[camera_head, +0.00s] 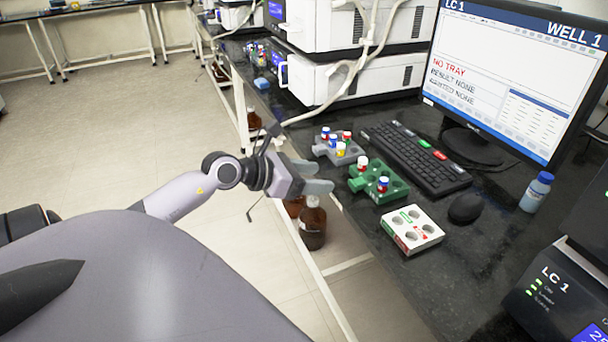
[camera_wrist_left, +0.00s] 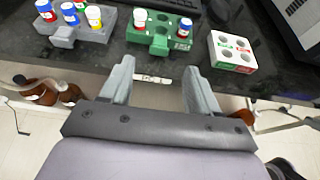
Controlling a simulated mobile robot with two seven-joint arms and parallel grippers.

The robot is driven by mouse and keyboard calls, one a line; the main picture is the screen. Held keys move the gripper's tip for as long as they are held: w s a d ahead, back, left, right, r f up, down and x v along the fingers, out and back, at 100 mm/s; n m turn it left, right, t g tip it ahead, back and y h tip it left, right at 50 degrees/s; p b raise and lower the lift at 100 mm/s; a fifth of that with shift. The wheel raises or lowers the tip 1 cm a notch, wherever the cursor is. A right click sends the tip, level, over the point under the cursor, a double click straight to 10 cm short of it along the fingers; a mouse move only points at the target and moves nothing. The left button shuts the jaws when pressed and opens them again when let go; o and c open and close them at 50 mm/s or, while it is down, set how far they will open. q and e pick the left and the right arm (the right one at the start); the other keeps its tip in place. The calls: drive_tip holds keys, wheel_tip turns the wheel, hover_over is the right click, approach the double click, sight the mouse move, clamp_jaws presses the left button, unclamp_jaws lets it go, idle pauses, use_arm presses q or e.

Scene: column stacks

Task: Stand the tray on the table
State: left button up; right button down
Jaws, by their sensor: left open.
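Three small trays rest on the black table (camera_head: 400,265). The grey tray (camera_head: 325,152) holds several capped vials; it also shows in the left wrist view (camera_wrist_left: 62,38). The green tray (camera_head: 361,184), in the middle, holds a white-capped and a blue-capped vial; it also shows in the left wrist view (camera_wrist_left: 161,45). The white tray (camera_head: 424,228) with red and green markings has empty round holes; it also shows in the left wrist view (camera_wrist_left: 232,53). My left gripper (camera_head: 321,177) is open by the table's near edge, short of the green tray and apart from it. My right gripper is out of view.
A keyboard (camera_head: 418,157), a mouse (camera_head: 465,208) and a monitor (camera_head: 515,70) reading "NO TRAY" stand behind the trays. A blue-capped bottle (camera_head: 537,192) and the LC 1 instrument (camera_head: 560,295) are at right. Brown bottles (camera_head: 312,223) stand below the table edge.

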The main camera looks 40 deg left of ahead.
use_arm(q)
drive_tip(key=s+d+f+m+g+y, duration=0.1)
drive_tip(key=s+d+f+m, duration=0.7)
drive_tip(key=m, duration=0.9)
drive_tip(key=s+d+f+m+g+y, duration=0.1)
drive_tip(key=s+d+f+m, duration=0.8)
drive_tip(key=m, duration=0.7)
wheel_tip(320, 180, down, 4)
drive_tip(key=shift+d+r+m, duration=0.15)
drive_tip(key=shift+d+m, duration=0.25)
drive_tip(key=shift+d, duration=0.6)
